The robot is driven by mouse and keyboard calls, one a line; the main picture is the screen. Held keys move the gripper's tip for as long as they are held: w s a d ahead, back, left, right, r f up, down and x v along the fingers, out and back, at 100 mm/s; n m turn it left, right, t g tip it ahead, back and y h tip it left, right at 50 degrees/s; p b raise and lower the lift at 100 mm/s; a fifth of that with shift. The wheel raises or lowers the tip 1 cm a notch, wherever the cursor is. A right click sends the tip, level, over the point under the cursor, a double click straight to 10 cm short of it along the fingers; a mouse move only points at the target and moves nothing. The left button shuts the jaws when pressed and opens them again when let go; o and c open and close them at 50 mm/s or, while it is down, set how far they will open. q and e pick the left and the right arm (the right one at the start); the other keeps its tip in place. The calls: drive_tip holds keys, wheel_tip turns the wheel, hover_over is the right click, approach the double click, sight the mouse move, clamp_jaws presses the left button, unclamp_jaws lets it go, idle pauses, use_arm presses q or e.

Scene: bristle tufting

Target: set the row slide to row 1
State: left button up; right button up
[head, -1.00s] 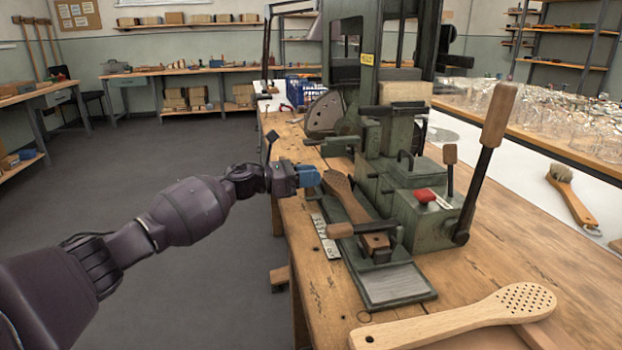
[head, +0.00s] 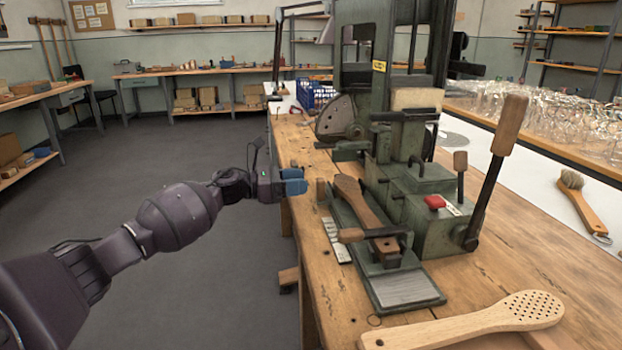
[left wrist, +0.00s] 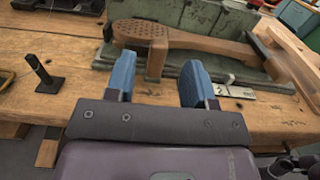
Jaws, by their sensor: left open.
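The green tufting machine (head: 425,215) stands on the wooden bench. Along its near left side a wooden brush blank (head: 362,208) lies in the long green fixture; its perforated head shows in the left wrist view (left wrist: 150,33). A small upright wooden block (head: 322,194) stands beside that head; it also shows in the left wrist view (left wrist: 157,64), beyond the gap between my fingers. A pale numbered plate (head: 336,242) lies beside the fixture; a "2" is legible in the left wrist view (left wrist: 236,92). My left gripper (head: 294,186) is open and empty at the bench's left edge, apart from the block.
A perforated wooden paddle brush (head: 470,322) lies at the bench front. A tall wooden-handled lever (head: 507,125) and a red button (head: 434,202) are on the machine's right. A black peg (left wrist: 46,77) stands at left in the wrist view. The floor left of the bench is clear.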

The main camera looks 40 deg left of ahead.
use_arm(q)
drive_tip(key=shift+p+v, duration=0.3)
drive_tip(key=shift+v, duration=2.05)
use_arm(e)
drive_tip(key=shift+s+f, duration=0.15)
drive_tip(key=shift+s, duration=0.05)
